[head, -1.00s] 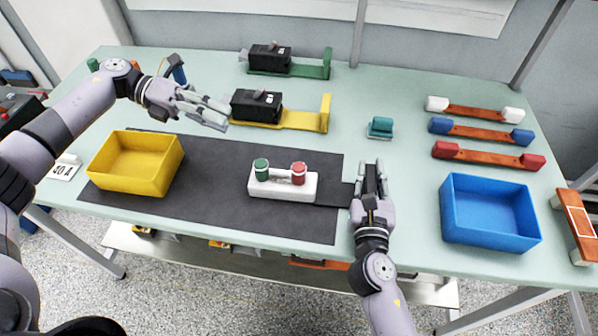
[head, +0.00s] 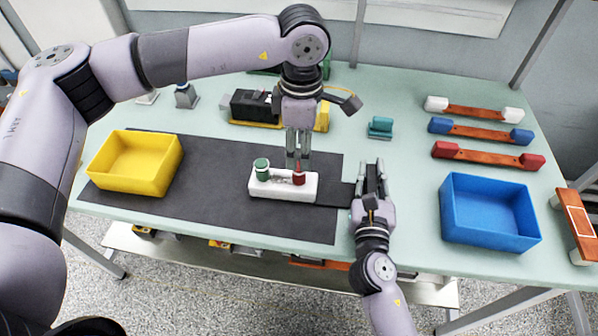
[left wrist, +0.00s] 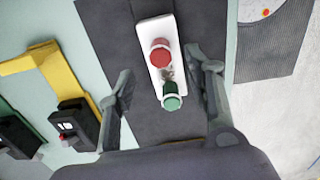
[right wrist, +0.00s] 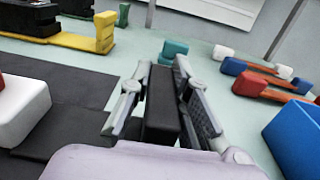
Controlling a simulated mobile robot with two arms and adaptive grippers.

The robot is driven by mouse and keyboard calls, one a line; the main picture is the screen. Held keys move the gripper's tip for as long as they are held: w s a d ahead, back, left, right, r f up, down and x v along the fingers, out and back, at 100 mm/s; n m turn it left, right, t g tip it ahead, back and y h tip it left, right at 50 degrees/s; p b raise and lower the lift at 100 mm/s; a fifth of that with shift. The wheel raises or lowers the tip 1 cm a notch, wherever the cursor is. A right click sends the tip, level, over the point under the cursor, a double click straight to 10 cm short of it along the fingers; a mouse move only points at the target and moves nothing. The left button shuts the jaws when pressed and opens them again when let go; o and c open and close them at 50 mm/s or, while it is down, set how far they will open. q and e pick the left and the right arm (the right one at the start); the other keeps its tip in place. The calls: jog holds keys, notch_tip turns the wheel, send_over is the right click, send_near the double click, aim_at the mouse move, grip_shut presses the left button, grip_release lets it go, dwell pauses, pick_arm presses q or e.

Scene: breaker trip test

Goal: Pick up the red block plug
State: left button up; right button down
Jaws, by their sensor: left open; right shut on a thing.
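The red block plug (head: 299,178) stands upright at the right end of a white base (head: 282,191). A green plug (head: 262,168) stands at the left end. My left gripper (head: 298,165) points down over the red plug, open, and partly hides it. In the left wrist view, the red plug (left wrist: 160,53) and green plug (left wrist: 172,100) lie between the spread fingers of my left gripper (left wrist: 160,66), not clasped. My right gripper (head: 370,170), right of the base, is shut on a dark block (right wrist: 162,105), seen best in the right wrist view.
The base sits on a dark mat (head: 215,205). A yellow bin (head: 135,185) stands left and a blue bin (head: 490,235) right. A teal piece (head: 380,126) and a black-and-yellow device (head: 252,105) are behind. Coloured-ended bars (head: 487,157) lie at the right.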

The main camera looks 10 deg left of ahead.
aim_at(299, 166)
pick_arm(q)
jog(key=f, duration=0.7)
jog(key=shift+a+f, duration=0.2)
jog(key=shift+f, duration=0.15)
grip_shut()
dwell(0.3)
